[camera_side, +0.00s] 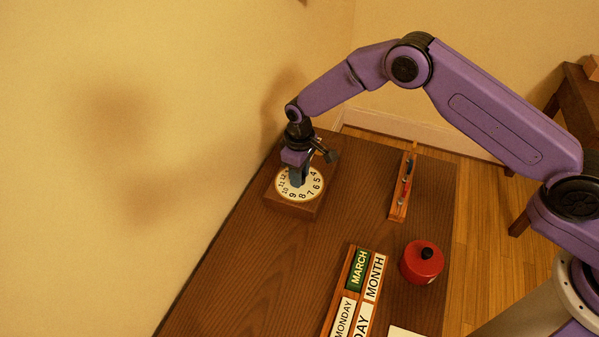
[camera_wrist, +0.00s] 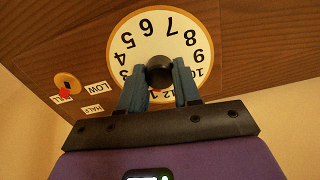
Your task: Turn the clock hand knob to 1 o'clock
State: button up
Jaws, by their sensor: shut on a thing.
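The clock (camera_side: 293,205) is a wooden block with a round white numbered face, at the far left end of the desk in the side view. In the wrist view the clock face (camera_wrist: 135,40) appears upside down. A black round knob (camera_wrist: 160,71) sits at its middle. My gripper (camera_wrist: 160,80) points down at the face, its two blue fingers shut on the knob from either side. In the side view my gripper (camera_side: 298,180) covers the knob. A small bit of red shows between the fingers near the 12 and 1; the hand's exact direction is mostly hidden.
A brass dial (camera_wrist: 67,82) with a red mark and labels, including LOW and HALF, is beside the clock. A wooden pen tray (camera_side: 398,208), a red pot with a black knob (camera_side: 421,263) and a calendar rack (camera_side: 337,297) stand on the desk. The wall is close behind.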

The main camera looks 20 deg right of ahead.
jog(key=shift+m, duration=0.5)
jog(key=o, duration=1.1)
jog(key=shift+c, duration=0.2)
notch_tip(320, 180, up, 18)
jog(key=shift+f, duration=0.25)
